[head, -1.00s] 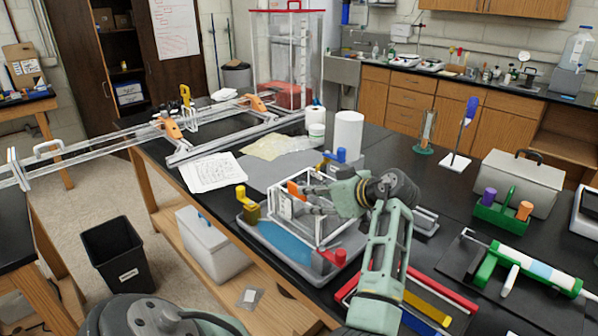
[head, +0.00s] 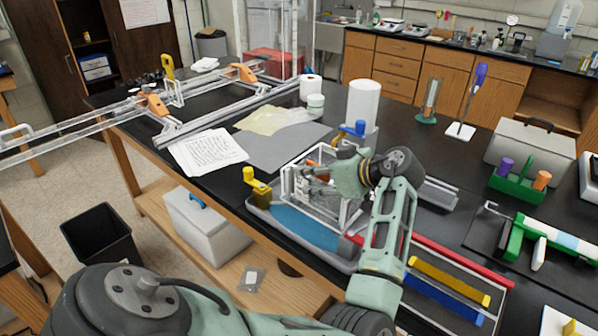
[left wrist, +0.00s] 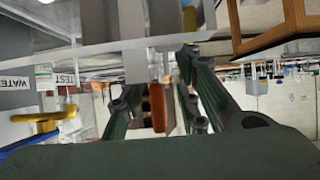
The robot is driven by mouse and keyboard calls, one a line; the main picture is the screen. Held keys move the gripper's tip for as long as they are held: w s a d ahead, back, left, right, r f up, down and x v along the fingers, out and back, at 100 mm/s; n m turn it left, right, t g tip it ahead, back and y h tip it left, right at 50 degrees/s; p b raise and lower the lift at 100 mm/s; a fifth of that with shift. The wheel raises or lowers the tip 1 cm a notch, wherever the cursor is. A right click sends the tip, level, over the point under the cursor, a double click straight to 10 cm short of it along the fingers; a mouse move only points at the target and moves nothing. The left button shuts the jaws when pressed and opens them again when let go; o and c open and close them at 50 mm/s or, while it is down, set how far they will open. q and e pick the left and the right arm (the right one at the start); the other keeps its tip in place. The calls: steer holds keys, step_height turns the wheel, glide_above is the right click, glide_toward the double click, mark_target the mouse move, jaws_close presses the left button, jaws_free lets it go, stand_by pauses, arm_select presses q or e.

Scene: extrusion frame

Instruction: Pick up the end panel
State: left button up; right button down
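A small extrusion frame (head: 350,212) of pale bars stands on a grey tray with a blue mat (head: 305,226) on the near bench. A pale plate at its left end (head: 288,182) may be the end panel; the arm and bars partly hide it. My left gripper (head: 313,180) points left at the frame's upper part. In the left wrist view my left gripper (left wrist: 155,92) has its green fingers spread apart. A grey block (left wrist: 135,66) and an orange piece (left wrist: 157,107) show between or behind them; contact cannot be told. My right gripper is not in view.
A tray with yellow and blue bars (head: 450,280) lies to the right. White paper (head: 207,151) and a grey mat (head: 282,147) lie behind. A black bin (head: 100,235) is on the floor.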

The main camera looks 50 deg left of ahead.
arm_select(q)
steer(key=shift+a+f, duration=0.1)
steer(key=shift+w+d, duration=0.1)
steer(key=shift+d, duration=0.1)
steer(key=shift+d+r, duration=0.3)
steer(key=shift+d, duration=0.35)
steer(key=c, duration=0.3)
steer(key=shift+a, duration=0.15)
steer(key=shift+c, duration=1.1)
steer(key=shift+a+f, duration=0.1)
steer(key=shift+a, duration=0.05)
steer(key=shift+c, duration=0.9)
jaws_close()
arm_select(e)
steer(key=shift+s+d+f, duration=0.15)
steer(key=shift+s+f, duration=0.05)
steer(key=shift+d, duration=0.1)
